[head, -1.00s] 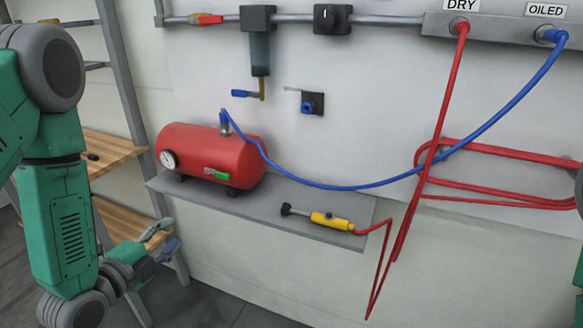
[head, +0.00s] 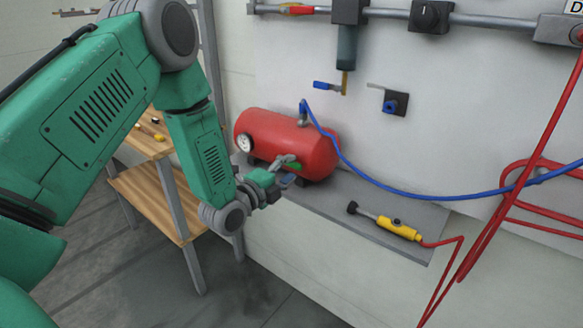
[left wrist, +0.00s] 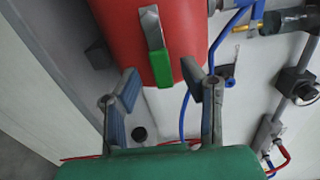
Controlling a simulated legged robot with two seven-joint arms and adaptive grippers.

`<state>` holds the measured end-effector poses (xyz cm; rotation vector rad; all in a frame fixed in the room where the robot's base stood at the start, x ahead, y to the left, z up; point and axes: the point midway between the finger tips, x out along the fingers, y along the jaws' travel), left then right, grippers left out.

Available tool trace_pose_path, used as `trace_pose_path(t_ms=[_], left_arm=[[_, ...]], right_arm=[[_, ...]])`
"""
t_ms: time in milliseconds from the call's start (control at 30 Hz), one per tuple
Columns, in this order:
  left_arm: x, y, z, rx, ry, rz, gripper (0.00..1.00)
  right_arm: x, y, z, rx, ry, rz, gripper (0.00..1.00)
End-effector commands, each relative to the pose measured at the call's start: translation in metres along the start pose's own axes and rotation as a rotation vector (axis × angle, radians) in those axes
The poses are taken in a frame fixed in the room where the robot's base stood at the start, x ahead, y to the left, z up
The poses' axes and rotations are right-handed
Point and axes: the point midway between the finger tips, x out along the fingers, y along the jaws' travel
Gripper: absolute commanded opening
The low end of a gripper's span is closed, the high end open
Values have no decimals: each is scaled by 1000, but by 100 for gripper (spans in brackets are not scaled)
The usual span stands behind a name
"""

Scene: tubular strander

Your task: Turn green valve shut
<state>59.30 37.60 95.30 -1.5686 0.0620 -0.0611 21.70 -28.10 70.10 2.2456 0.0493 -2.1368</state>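The green valve (head: 295,166) is on the front of a red air tank (head: 262,128). In the left wrist view the green handle (left wrist: 162,68) hangs in line with its silver body (left wrist: 150,25). My left gripper (head: 289,172) is in front of the tank, close to the valve and partly covering it. The left wrist view shows my left gripper (left wrist: 161,80) open, its two fingers apart on either side of the green handle's end. I see no contact between fingers and handle. My right gripper is out of view.
The tank stands on a grey wall shelf (head: 345,206) with a yellow tool (head: 399,229) on a red hose. A blue hose (head: 385,182) runs from the tank's top. A wooden rack (head: 150,200) stands left. A blue-handled valve (head: 324,86) is above.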

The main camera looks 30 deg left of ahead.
Motion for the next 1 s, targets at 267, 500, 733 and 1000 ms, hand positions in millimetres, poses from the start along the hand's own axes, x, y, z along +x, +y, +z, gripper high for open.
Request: trace_pose_path(t_ms=[267,500,733,1000], left_arm=[[11,0,0,-1,0,1,37],[11,0,0,0,0,1,9],[10,1,0,-1,0,3,0],[10,-1,0,-60,1,6,0]], right_arm=[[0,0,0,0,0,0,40],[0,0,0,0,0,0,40],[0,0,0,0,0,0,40],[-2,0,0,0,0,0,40]])
